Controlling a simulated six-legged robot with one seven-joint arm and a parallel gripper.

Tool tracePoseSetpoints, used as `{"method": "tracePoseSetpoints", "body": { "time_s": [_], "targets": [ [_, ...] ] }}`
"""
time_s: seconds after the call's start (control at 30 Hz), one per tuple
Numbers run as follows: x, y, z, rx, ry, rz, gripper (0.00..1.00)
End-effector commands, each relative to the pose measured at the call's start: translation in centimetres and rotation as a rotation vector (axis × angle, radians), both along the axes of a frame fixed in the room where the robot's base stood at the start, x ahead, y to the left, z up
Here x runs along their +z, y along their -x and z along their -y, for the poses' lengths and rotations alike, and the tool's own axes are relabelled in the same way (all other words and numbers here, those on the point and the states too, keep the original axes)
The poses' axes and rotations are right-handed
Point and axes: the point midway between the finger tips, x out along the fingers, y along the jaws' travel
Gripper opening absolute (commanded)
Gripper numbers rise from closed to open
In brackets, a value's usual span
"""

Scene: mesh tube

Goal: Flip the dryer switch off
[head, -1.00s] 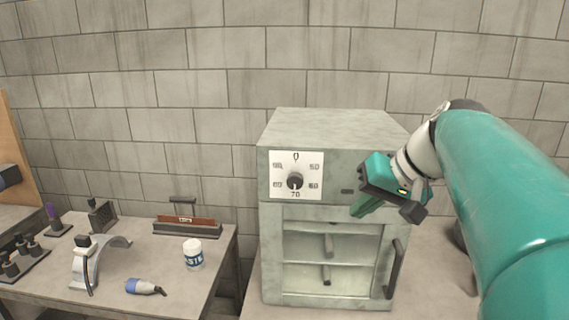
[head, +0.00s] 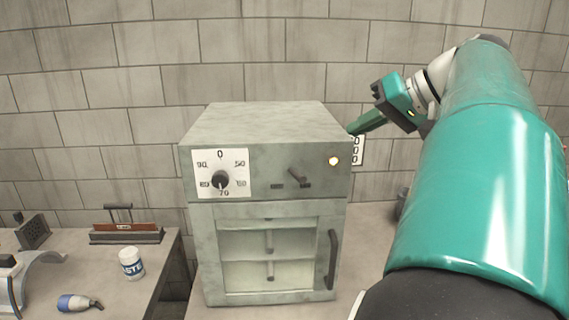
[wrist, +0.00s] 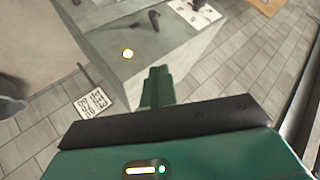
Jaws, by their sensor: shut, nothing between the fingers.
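The dryer (head: 265,118) is a grey-green metal cabinet with a glazed door. Its front panel carries a white dial plate (head: 235,160) with a dark knob (head: 221,180). The dark switch lever (head: 297,175) is right of the dial, and a lit indicator lamp (head: 333,161) is near the panel's right edge. In the wrist view the lever (wrist: 154,20) and the glowing lamp (wrist: 128,54) lie beyond my fingertips. My gripper (head: 352,130) is shut and empty, by the dryer's upper right edge and apart from the lever.
A dark door handle (head: 333,258) sticks out in front. A side table at left holds a white jar (head: 131,262), a blue-ended tool (head: 78,302) and a reddish-brown rack (head: 126,230). Bench space right of the dryer looks mostly clear.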

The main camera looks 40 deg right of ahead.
Motion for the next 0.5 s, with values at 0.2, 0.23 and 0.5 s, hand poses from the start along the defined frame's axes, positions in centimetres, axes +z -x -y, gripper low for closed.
{"method": "tracePoseSetpoints", "body": {
  "time_s": [0.2,0.23,0.5],
  "targets": [
    [-0.5,-0.5,0.0,0.002,-0.003,-0.002,0.0],
    [-0.6,-0.7,-0.1,0.002,-0.003,-0.003,0.0],
    [-3.4,-4.3,-1.1,0.004,-0.004,-0.004,0.0]
  ]
}}
